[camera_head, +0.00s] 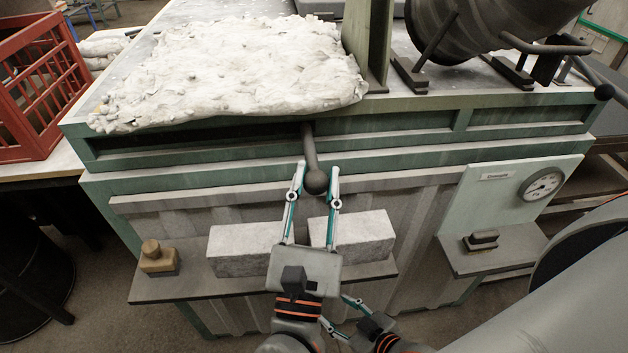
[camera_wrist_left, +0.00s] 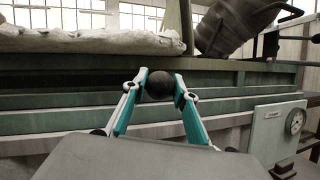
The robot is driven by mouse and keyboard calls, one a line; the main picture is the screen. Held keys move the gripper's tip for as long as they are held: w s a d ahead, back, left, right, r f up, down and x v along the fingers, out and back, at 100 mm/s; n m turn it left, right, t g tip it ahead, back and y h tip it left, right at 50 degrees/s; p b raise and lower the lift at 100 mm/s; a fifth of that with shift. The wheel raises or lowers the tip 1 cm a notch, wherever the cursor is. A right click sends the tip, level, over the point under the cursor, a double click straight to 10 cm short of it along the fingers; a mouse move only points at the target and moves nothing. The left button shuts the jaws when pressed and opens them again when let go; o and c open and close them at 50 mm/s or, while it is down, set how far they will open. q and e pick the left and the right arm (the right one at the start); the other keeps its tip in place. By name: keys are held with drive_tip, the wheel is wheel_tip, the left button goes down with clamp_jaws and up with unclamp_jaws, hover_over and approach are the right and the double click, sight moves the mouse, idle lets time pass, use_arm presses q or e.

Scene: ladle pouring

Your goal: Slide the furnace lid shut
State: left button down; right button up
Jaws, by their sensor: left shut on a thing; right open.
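The furnace (camera_head: 400,135) is a large green-grey box with a recessed slot along its upper front. A dark handle rod (camera_head: 309,145) with a round knob (camera_head: 317,182) sticks out from this slot. My left gripper (camera_head: 317,174) is shut on the knob, one finger at each side. The dark knob also shows between the fingertips in the left wrist view (camera_wrist_left: 158,84). My right gripper (camera_head: 341,313) is open and low, just below and right of my left gripper's body, partly hidden. Which panel is the lid, I cannot tell clearly.
A lumpy white mass (camera_head: 235,70) covers the top left. A green upright plate (camera_head: 366,45) and a dark tilted vessel (camera_head: 480,25) stand right of it. Pale bricks (camera_head: 362,231) lie on the front shelf (camera_head: 200,285). A gauge (camera_head: 541,185) is at right, a red crate (camera_head: 40,85) at left.

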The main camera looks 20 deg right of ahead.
use_arm(q)
drive_tip(key=shift+s+d, duration=0.2)
drive_tip(key=c, duration=2)
unclamp_jaws()
drive_tip(key=o, duration=0.4)
drive_tip(key=shift+d, duration=0.2)
drive_tip(key=shift+a, duration=0.2)
drive_tip(key=v, duration=0.7)
drive_tip(key=shift+s+a+f, duration=0.1)
drive_tip(key=shift+s, duration=0.1)
